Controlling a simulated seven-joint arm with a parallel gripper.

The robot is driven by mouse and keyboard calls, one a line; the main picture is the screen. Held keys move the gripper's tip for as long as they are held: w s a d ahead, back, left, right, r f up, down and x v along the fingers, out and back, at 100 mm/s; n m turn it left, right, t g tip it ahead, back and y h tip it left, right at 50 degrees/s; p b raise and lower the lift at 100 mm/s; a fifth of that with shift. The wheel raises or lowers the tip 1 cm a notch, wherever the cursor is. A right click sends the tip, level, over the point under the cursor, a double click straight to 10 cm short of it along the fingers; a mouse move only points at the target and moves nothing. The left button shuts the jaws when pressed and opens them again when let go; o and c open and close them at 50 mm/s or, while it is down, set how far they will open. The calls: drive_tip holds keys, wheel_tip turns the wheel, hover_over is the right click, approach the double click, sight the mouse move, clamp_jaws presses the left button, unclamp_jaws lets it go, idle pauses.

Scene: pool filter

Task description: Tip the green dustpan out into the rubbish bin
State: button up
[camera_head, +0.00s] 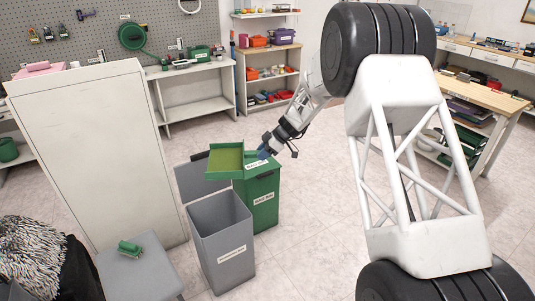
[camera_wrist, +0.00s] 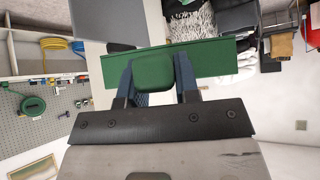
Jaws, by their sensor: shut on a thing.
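My gripper (camera_head: 264,153) is shut on the handle of the green dustpan (camera_head: 226,160). The dustpan is in the air above the back of the two bins, its open pan to the left of my gripper. Its inside looks olive green; I cannot tell what lies in it. In the wrist view, the green handle (camera_wrist: 155,72) sits between the blue fingers, with the pan's green side beyond. A grey bin (camera_head: 221,243) stands open in front, its lid raised behind it. A green bin (camera_head: 264,202) stands behind right, its top partly hidden. Their labels are too small to read surely.
A tall pale cabinet (camera_head: 88,150) stands left of the bins. A grey stool (camera_head: 150,270) with a green brush-like thing (camera_head: 130,248) on it is at the front left. Beside it is a dark, shaggy heap (camera_head: 35,255). The floor right of the bins is clear.

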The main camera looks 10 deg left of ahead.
drive_tip(key=shift+r, duration=0.1)
idle(0.3)
